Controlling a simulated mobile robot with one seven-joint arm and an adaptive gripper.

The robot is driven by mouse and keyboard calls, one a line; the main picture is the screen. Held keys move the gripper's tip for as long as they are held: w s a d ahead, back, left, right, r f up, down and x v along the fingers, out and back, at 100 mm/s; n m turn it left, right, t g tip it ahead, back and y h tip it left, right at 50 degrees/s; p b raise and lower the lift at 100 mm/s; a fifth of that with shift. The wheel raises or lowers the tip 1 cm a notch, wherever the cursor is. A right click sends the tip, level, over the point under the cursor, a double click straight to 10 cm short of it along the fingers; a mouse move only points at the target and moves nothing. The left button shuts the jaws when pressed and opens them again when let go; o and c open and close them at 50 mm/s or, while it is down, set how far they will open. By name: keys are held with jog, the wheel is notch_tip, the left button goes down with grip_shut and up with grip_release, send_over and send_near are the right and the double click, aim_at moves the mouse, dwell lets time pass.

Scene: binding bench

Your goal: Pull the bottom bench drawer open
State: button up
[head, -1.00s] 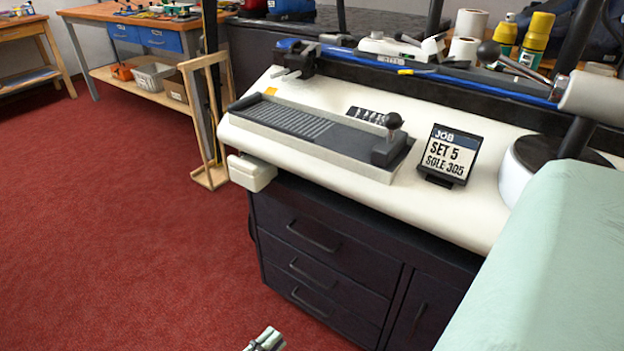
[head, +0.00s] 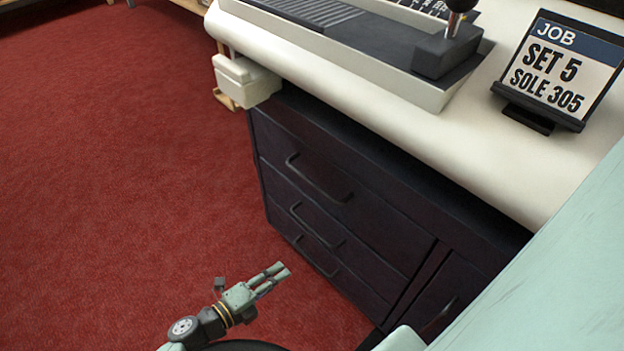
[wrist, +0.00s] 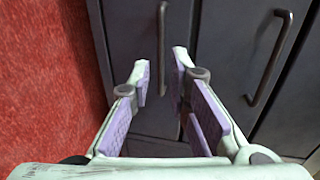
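The dark bench cabinet has three stacked drawers. The bottom drawer (head: 345,283) is flush with the fronts above it, and its bar handle (head: 319,257) runs along it. My gripper (head: 279,271) is in front of and to the left of that handle in the head view, over the carpet. In the wrist view my gripper (wrist: 160,62) is open and empty. The bottom handle (wrist: 162,48) shows upright in the gap between the fingertips, beyond them; I see no contact. The middle drawer's handle (wrist: 270,60) is to the right there.
The middle drawer (head: 340,238) and top drawer (head: 350,195) are shut. A cupboard door with a handle (head: 440,315) is at the right. The white worktop (head: 400,105) overhangs above, with a cream box (head: 247,80) at its left corner. Red carpet (head: 130,180) is clear at left.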

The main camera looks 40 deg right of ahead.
aim_at(307, 255)
jog(key=b+x, duration=0.1)
jog(key=x, duration=0.9)
jog(key=shift+d+b, duration=0.15)
jog(key=shift+b, duration=0.25)
grip_shut()
